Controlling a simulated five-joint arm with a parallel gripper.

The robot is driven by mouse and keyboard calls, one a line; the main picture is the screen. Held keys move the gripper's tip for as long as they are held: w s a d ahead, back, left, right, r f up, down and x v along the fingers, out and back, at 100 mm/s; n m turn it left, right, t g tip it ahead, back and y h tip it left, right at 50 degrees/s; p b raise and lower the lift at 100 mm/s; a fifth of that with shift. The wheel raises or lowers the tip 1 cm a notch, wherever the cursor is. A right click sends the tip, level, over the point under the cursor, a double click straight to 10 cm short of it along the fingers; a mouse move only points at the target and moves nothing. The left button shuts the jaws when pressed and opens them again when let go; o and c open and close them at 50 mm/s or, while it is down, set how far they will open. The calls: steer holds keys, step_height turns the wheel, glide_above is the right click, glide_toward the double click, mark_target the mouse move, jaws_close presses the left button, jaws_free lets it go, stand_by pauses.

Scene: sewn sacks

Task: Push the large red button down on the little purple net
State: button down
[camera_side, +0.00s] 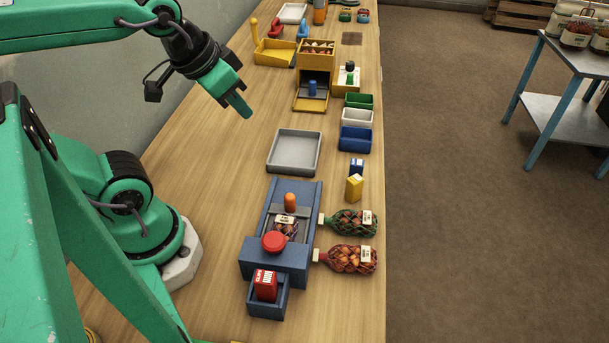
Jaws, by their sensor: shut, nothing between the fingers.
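The large red button (273,242) is a round red cap on the front part of a blue machine (262,258) on the table. Just behind the button, a small dark net sack (287,230) lies in the machine's channel with a white label (285,219) at its back end. Its colour is hard to make out, and the button and frame hide part of it. My gripper (245,112) is shut and empty. It hangs above the table, well behind the machine and apart from the button.
An orange peg (290,201) stands at the machine's back. A red box (265,285) sits in the blue front bin (283,303). Green (352,219) and red (352,258) net sacks lie right of it. A grey tray (293,152) stands behind; table left of it is clear.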

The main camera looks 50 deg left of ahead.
steer(key=shift+d, duration=0.1)
stand_by(0.4)
steer(key=n+g, duration=0.6)
steer(key=n, duration=0.3)
glide_above(274, 239)
steer(key=shift+r, duration=0.3)
steer(key=shift+f, duration=7.05)
